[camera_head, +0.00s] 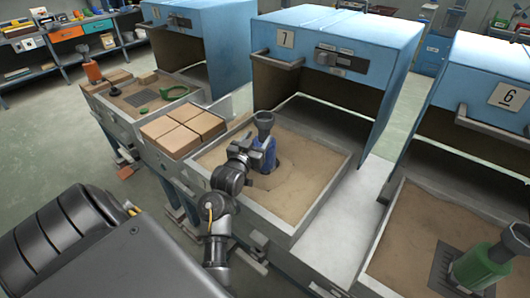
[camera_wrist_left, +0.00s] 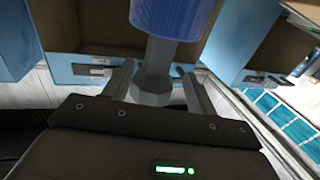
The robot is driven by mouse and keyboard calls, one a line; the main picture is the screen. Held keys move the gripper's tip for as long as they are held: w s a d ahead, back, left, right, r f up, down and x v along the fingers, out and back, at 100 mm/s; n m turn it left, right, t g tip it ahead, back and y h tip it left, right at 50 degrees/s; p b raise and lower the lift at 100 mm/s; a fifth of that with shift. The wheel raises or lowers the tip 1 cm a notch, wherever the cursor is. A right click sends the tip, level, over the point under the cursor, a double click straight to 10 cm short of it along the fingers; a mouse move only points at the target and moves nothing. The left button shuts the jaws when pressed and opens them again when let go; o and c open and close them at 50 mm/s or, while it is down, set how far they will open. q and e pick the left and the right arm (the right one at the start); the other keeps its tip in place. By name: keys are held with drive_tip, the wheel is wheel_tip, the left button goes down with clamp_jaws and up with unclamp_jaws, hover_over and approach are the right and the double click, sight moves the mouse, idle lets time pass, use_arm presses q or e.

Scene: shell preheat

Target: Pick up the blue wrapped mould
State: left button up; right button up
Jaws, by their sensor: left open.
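The blue wrapped mould (camera_head: 264,155) stands upright in the sand tray (camera_head: 320,193) in front of oven 7, with a grey funnel-shaped cup (camera_head: 264,119) on top. My left gripper (camera_head: 252,146) is at its near left side, close to the neck below the cup; its fingertips are hard to make out there. In the left wrist view the blue wrap (camera_wrist_left: 166,16) is at the top and the grey neck (camera_wrist_left: 152,82) lies between the fingers of my open left gripper (camera_wrist_left: 157,68). Whether a finger touches the neck I cannot tell. My right gripper is not in view.
Oven 7 (camera_head: 335,38) stands open behind the tray. Tan blocks (camera_head: 183,129) sit to its left. Oven 6 (camera_head: 490,88) and a green wrapped mould (camera_head: 482,267) on a sand bed are at the right. A grey strip (camera_head: 350,215) separates the trays.

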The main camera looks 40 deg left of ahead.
sight(262, 134)
use_arm(q)
drive_tip(key=shift+w+a, duration=0.15)
drive_tip(key=shift+w, duration=0.5)
drive_tip(key=shift+w+r, duration=0.1)
drive_tip(key=shift+w, duration=0.1)
drive_tip(key=x, duration=0.3)
drive_tip(key=shift+w+p, duration=0.35)
drive_tip(key=shift+p, duration=0.05)
drive_tip(key=shift+w+a, duration=0.2)
drive_tip(key=shift+w, duration=0.35)
drive_tip(key=shift+c, duration=0.7)
clamp_jaws()
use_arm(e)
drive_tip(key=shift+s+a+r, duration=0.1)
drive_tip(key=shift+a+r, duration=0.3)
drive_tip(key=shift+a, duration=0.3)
